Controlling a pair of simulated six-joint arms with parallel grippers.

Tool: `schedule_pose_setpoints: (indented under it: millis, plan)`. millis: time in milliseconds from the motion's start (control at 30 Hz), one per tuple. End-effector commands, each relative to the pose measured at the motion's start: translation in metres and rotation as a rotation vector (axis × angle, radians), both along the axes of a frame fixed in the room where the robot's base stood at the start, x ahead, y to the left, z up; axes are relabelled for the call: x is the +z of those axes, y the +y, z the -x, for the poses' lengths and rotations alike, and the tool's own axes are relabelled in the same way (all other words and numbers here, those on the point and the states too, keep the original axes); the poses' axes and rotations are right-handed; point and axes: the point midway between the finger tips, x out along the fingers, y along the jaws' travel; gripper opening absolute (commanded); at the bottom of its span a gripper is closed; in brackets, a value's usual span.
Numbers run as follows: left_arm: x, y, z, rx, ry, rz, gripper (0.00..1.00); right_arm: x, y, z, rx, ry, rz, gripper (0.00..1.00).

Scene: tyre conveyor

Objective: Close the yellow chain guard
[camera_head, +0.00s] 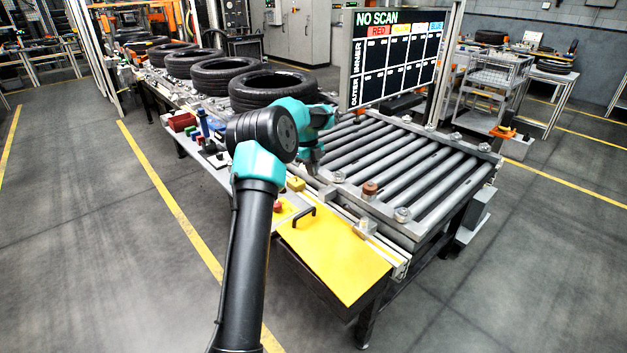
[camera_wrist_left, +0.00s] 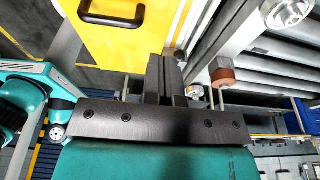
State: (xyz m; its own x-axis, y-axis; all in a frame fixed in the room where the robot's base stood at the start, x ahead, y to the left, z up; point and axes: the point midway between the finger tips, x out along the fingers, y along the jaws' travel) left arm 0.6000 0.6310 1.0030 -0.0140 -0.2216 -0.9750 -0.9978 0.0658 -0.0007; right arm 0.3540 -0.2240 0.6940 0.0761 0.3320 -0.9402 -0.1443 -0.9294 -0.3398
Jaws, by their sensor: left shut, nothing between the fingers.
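The yellow chain guard (camera_head: 338,262) is a flat yellow panel at the near end of the roller conveyor in the head view. Its black handle (camera_head: 303,217) stands up near its left edge. In the wrist view the guard (camera_wrist_left: 130,45) is at the top, with the handle (camera_wrist_left: 112,14) at its far edge. My left gripper (camera_head: 316,170) is beyond the handle, over the conveyor's left side. Its fingers (camera_wrist_left: 165,72) are shut and empty in the wrist view, apart from the handle. My left arm hides part of the table. My right gripper is not in view.
The roller conveyor (camera_head: 405,165) lies right of my arm, with a brown knob (camera_head: 370,189) on its near rail. A red button (camera_head: 277,207) sits left of the guard. Tyres (camera_head: 272,88) and a scan board (camera_head: 395,58) stand behind. The floor at the front right is clear.

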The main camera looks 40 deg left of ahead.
Motion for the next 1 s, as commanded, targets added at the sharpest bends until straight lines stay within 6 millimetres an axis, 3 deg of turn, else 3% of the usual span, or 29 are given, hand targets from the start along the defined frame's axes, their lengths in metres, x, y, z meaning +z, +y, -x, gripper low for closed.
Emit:
schedule_pose_setpoints:
  millis: [567, 700, 1000]
  plan:
    - [-0.09, -0.021, 0.002, -0.001, 0.004, 0.003, 0.0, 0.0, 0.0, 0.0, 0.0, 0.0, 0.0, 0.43]
    - [-0.111, -0.017, 0.002, 0.0, 0.003, 0.002, 0.0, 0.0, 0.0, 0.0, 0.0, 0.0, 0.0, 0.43]
    - [-0.127, -0.014, 0.001, 0.0, 0.0, 0.001, 0.0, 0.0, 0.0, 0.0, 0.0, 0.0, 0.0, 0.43]
